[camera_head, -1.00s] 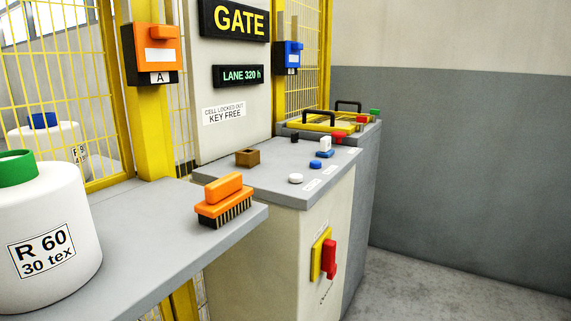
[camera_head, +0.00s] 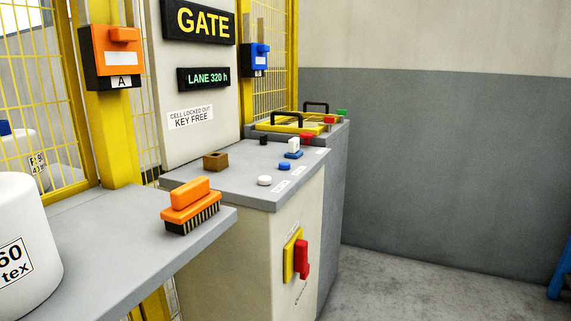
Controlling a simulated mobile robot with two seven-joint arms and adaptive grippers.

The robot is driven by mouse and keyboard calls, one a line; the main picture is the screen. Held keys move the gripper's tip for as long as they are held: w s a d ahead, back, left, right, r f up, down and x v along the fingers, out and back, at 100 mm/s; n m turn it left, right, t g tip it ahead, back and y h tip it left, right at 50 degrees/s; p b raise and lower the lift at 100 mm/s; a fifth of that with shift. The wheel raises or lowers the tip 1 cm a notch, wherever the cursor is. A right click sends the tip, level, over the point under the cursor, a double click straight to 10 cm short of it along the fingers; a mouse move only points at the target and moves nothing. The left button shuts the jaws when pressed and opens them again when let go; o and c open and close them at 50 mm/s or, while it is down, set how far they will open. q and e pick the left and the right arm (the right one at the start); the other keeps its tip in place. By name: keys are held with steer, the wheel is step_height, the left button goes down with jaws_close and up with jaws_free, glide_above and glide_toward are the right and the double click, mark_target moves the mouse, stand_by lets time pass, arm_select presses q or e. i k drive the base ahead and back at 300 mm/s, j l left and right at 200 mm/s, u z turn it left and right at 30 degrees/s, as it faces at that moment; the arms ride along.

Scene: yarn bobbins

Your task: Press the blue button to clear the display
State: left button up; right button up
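A small round blue button (camera_head: 284,167) sits on the grey top of the control cabinet (camera_head: 225,181), behind and to the right of a round white button (camera_head: 264,180). A blue base with a white block (camera_head: 293,147) on it stands just behind the blue button. Above the cabinet, a dark display (camera_head: 203,78) reads "LANE 320 h" in green. Over it, a larger dark sign (camera_head: 200,22) reads "GATE" in yellow. Neither of my grippers shows in this view.
An orange brush (camera_head: 191,205) lies on the grey shelf (camera_head: 110,240) at left, near a white bobbin (camera_head: 22,250). A brown open box (camera_head: 216,161) sits on the cabinet. A red handle (camera_head: 301,259) sticks out from its front. Open floor (camera_head: 430,285) lies to the right.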

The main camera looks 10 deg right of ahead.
mark_target(283, 165)
steer(key=i+l+u, duration=0.1)
steer(key=l+u, duration=0.4)
steer(key=u, duration=0.25)
steer(key=l+u, duration=0.45)
steer(key=l, duration=0.7)
steer(key=k+l+u, duration=0.15)
steer(key=l, duration=0.65)
steer(key=i, duration=0.05)
